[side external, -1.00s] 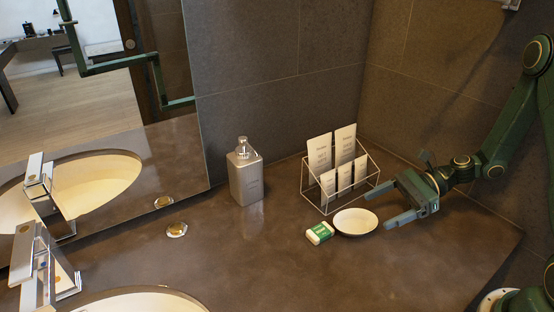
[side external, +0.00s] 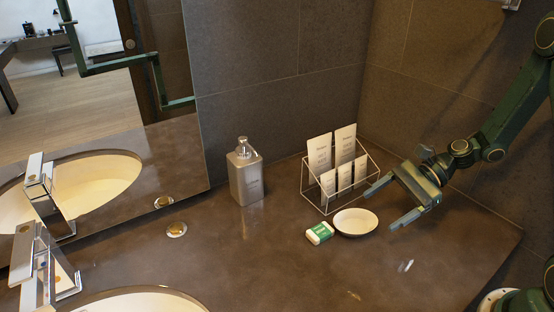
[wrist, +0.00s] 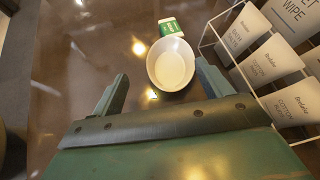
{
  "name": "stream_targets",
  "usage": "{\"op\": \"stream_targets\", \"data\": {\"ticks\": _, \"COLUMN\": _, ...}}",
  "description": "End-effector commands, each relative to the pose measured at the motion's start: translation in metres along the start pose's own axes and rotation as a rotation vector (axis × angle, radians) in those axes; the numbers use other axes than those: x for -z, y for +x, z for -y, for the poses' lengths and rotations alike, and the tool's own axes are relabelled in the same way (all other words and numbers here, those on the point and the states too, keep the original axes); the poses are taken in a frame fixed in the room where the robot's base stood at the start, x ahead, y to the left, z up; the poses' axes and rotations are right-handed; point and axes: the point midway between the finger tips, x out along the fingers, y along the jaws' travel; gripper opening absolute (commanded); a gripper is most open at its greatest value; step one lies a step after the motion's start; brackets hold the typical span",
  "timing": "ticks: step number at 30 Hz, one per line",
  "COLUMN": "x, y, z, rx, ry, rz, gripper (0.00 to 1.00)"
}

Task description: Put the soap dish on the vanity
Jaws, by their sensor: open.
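The soap dish (side external: 356,222) is a small white oval dish resting on the dark vanity top (side external: 270,262). In the wrist view the dish (wrist: 171,64) lies ahead of my fingertips, roughly between their lines. My gripper (side external: 384,207) is open and empty, just right of the dish in the side view, apart from it. Its two fingers also show in the wrist view (wrist: 160,82), spread wide. A small green and white box (side external: 319,233) lies beside the dish on its left, close to it.
A wire rack (side external: 338,185) with several white packets stands close behind the dish, near my upper finger. A silver soap dispenser (side external: 245,172) stands farther left. A sink (side external: 140,300) and tap (side external: 45,262) are at the lower left. The counter in front is clear.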

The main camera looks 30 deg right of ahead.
Motion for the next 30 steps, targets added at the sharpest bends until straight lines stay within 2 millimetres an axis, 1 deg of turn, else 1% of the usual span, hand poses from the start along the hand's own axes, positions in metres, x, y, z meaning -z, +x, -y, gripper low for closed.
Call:
{"op": "stream_targets", "data": {"ticks": 1, "x": -0.007, "y": -0.001, "z": -0.002, "rx": -0.023, "ry": -0.067, "rz": -0.036, "gripper": 0.78}}
{"op": "stream_targets", "data": {"ticks": 8, "x": -0.032, "y": -0.008, "z": -0.012, "rx": -0.133, "ry": -0.365, "rz": -0.195, "gripper": 0.78}}
{"op": "stream_targets", "data": {"ticks": 14, "x": -0.053, "y": -0.02, "z": -0.021, "rx": -0.226, "ry": -0.614, "rz": -0.322, "gripper": 0.78}}
{"op": "stream_targets", "data": {"ticks": 23, "x": -0.086, "y": -0.043, "z": -0.038, "rx": -0.355, "ry": -0.96, "rz": -0.496, "gripper": 0.78}}
{"op": "stream_targets", "data": {"ticks": 30, "x": -0.112, "y": -0.065, "z": -0.054, "rx": -0.446, "ry": -1.21, "rz": -0.624, "gripper": 0.78}}
